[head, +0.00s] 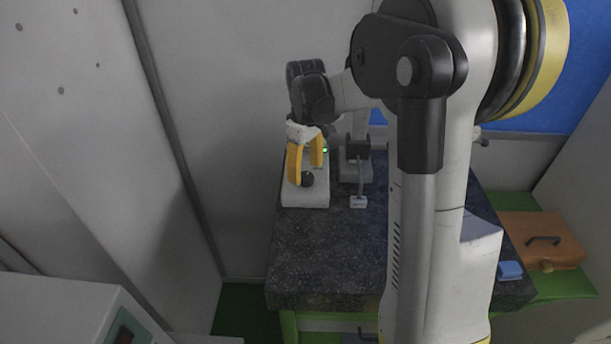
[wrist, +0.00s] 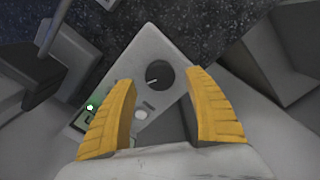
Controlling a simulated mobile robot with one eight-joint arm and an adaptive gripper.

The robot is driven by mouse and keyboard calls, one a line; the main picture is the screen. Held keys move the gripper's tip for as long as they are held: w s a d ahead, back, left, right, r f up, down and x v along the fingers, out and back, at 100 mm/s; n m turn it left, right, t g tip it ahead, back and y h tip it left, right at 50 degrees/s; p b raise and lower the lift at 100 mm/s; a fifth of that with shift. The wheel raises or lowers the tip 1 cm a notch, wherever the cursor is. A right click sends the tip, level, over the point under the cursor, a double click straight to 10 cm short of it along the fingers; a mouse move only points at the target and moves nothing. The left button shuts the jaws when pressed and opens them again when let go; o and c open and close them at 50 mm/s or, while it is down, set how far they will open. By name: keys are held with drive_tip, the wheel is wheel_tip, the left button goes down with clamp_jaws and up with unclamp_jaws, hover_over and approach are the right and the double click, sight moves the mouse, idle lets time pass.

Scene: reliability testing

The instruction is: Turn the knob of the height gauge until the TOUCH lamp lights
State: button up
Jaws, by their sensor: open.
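The pale control box (head: 305,198) stands on the dark stone slab, with a round black knob (head: 307,180) on its top. In the wrist view the knob (wrist: 160,76) shows a light pointer line. My gripper (head: 306,172) has its yellow fingers spread and empty above the box. In the wrist view its fingertips (wrist: 160,81) frame the near side of the knob, apart from it. A green light (wrist: 90,107) glows by a small display on the box; I cannot read its label. A grey stand with a column (head: 357,168), apparently the height gauge, is right of the box.
A small white block (head: 358,202) sits at the stand's front. The front of the dark slab (head: 325,260) is clear. A blue block (head: 510,270) and an orange case (head: 540,240) lie at the right. A wall is close behind.

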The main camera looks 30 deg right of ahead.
sight(306, 176)
wheel_tip(306, 176, up, 10)
drive_tip(key=shift+f, duration=0.25)
idle(0.6)
idle(0.7)
